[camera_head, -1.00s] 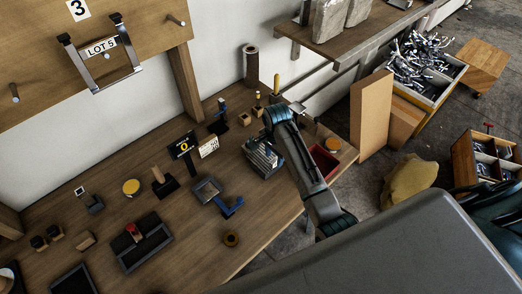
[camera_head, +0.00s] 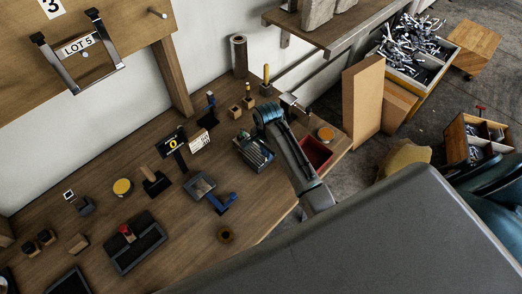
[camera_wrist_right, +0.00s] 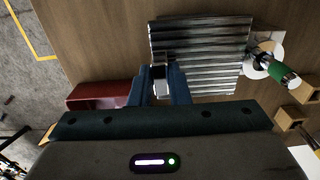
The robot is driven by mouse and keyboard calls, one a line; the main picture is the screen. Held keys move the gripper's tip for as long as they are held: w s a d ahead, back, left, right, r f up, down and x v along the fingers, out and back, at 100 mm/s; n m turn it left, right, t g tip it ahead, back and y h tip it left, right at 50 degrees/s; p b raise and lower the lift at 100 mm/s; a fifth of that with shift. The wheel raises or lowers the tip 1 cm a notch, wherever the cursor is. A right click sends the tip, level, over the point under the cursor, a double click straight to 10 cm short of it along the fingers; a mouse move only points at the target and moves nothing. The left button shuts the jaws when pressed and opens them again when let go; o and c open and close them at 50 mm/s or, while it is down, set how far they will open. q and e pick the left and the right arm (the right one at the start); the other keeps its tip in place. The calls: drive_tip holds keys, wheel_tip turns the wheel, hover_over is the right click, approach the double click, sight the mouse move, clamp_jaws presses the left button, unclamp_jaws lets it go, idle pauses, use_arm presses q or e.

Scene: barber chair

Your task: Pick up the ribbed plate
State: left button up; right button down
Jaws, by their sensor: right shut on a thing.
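The ribbed plate (camera_head: 254,154) is a grey, grooved slab at the back right of the wooden workbench (camera_head: 190,232). In the right wrist view the ribbed plate (camera_wrist_right: 208,48) has bright parallel ridges and lies across the upper middle. My right gripper (camera_wrist_right: 160,76) overlaps its lower left edge and is shut on it, with a pale piece between the fingers. In the head view my right arm comes down over the plate, and the right gripper (camera_head: 262,141) is largely hidden behind its wrist. My left gripper is out of view.
A red bin (camera_head: 316,152) stands right of the plate; it also shows in the right wrist view (camera_wrist_right: 98,94). A green-and-white cylindrical tool (camera_wrist_right: 276,66) is close to the plate's right side. Small wooden blocks (camera_head: 234,111) stand behind.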

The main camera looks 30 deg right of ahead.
drive_tip(key=shift+r, duration=0.15)
wheel_tip(320, 180, up, 6)
drive_tip(key=b, duration=0.2)
drive_tip(key=shift+w+r+b, duration=0.1)
drive_tip(key=shift+r+b, duration=0.1)
drive_tip(key=shift+b, duration=0.15)
wheel_tip(320, 180, up, 2)
drive_tip(key=shift+r+p, duration=0.1)
drive_tip(key=shift+p, duration=0.7)
drive_tip(key=shift+r+p, duration=0.35)
drive_tip(key=shift+r, duration=0.1)
